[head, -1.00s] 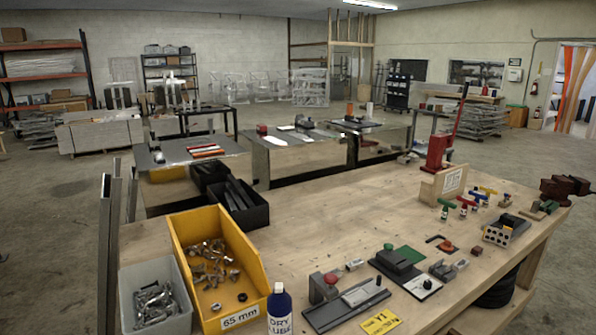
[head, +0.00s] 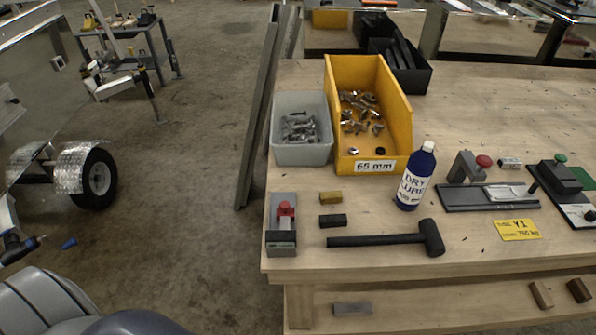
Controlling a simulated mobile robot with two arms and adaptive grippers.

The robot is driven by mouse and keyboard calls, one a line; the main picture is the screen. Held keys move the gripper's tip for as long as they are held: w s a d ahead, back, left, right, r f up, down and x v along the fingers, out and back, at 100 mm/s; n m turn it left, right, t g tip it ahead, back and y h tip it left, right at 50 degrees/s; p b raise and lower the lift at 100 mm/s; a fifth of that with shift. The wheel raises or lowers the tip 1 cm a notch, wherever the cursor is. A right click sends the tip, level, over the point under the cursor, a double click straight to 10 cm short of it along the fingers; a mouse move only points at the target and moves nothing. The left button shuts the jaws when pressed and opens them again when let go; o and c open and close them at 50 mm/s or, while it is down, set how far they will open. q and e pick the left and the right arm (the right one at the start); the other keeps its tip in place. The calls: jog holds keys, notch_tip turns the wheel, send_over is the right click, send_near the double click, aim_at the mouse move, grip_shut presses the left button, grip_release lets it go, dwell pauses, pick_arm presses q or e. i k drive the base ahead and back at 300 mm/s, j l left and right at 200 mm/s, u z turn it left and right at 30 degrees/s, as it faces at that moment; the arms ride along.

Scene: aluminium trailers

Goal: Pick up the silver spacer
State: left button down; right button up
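No part is marked as the silver spacer. A grey metal-looking block (head: 352,309) lies flat on the lower shelf under the workbench. A small silver block (head: 509,163) lies on the benchtop right of the blue bottle. I cannot tell which of these is the spacer. A brass-coloured block (head: 330,197) and a black block (head: 333,220) lie near the bench's front left.
On the workbench (head: 300,180) stand a yellow bin (head: 405,130) of metal fittings, a grey bin (head: 303,154), a blue-and-white bottle (head: 413,178) and a black mallet (head: 385,240). Upright metal profiles (head: 262,110) stand by its left edge. Open floor (head: 190,190) lies to the left.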

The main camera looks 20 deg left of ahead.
aim_at(285, 222)
jog(key=i+j+u, duration=0.1)
jog(key=u, duration=0.8)
jog(key=k, duration=0.2)
